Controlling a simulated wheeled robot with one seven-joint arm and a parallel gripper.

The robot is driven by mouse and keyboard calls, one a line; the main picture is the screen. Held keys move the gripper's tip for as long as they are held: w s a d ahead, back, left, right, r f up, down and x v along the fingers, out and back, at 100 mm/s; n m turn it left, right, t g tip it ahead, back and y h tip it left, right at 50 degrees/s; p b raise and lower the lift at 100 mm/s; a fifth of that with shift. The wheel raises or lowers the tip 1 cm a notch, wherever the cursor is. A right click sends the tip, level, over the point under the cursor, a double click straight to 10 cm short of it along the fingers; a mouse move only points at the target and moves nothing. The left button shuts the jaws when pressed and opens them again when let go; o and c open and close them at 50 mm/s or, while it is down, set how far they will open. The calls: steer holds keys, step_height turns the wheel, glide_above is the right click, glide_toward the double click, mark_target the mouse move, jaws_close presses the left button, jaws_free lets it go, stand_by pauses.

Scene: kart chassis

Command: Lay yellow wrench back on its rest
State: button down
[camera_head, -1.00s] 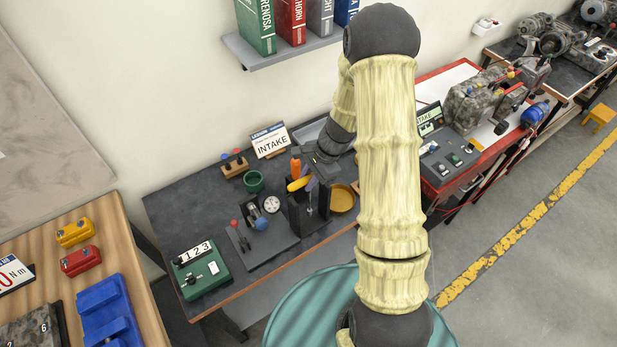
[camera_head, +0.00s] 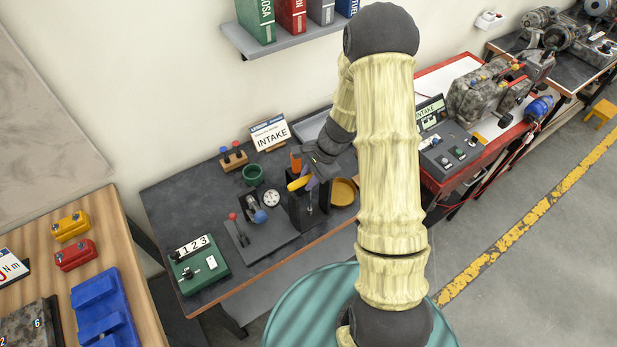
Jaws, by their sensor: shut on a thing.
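The yellow wrench (camera_head: 299,183) shows as a short yellow piece at the top of a black holder (camera_head: 301,212) on the dark bench. My gripper (camera_head: 309,174) is at the wrench, seen small and partly hidden behind my own arm, and it is shut on the wrench. A purple-blue handle (camera_head: 312,183) stands close beside the wrench, and an orange handle (camera_head: 296,161) is just behind it. I cannot tell whether the wrench touches the holder, or which part of it is the wrench's rest.
A green cup (camera_head: 252,175), a round gauge (camera_head: 271,198) and a yellow dish (camera_head: 343,192) stand near the holder. An INTAKE sign (camera_head: 270,134) is behind. A green counter box (camera_head: 198,265) is at the bench's front left. My arm hides the bench's right end.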

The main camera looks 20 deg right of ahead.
stand_by(0.3)
steer(key=shift+f+b, duration=1.15)
steer(key=shift+f, duration=0.1)
steer(key=c, duration=1.2)
jaws_free()
steer(key=b+v, duration=0.2)
steer(key=v, duration=1.5)
steer(key=shift+r, duration=0.25)
steer(key=shift+d, duration=0.1)
